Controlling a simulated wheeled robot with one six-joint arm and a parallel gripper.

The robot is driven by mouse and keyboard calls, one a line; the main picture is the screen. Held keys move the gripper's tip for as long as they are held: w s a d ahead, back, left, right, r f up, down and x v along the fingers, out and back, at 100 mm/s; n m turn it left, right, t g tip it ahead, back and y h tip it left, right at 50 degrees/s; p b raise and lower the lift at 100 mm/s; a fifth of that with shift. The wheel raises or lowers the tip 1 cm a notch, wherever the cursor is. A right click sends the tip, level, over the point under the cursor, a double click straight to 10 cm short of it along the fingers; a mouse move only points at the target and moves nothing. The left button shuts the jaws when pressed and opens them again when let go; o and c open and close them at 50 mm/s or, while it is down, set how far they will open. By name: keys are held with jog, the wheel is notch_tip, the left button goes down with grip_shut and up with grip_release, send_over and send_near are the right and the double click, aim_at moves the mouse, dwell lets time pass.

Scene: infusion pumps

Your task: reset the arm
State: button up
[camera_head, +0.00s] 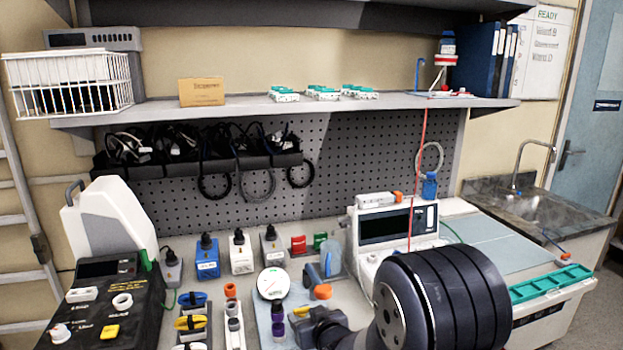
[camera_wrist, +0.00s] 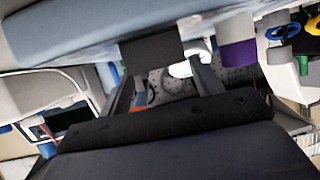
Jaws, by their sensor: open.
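My gripper shows in the wrist view (camera_wrist: 163,82), with its two grey fingers apart and nothing clearly held between them. A pale blue-grey surface crosses the top of that view close by, and a dark block shows near the fingertips. In the head view my arm reaches in from the lower right, low over the bench. My fingertips are hard to make out there.
The white pump (camera_head: 398,228) stands behind my arm. A shelf (camera_head: 240,107) overhangs the bench. A green rack (camera_head: 550,283) lies at right.

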jog(key=x, duration=0.2)
jog(key=shift+w+a+f, duration=0.1)
jog(key=shift+w+a, duration=0.05)
jog(key=shift+w, duration=0.1)
jog(key=shift+w+p, duration=0.25)
jog(key=shift+p, duration=0.5)
jog(key=shift+n+y+p, duration=0.4)
jog(key=shift+y+p, duration=0.1)
jog(key=shift+p, duration=0.3)
jog(key=shift+n+g+p, duration=0.3)
jog(key=shift+g+p, duration=0.1)
jog(key=shift+p, duration=0.45)
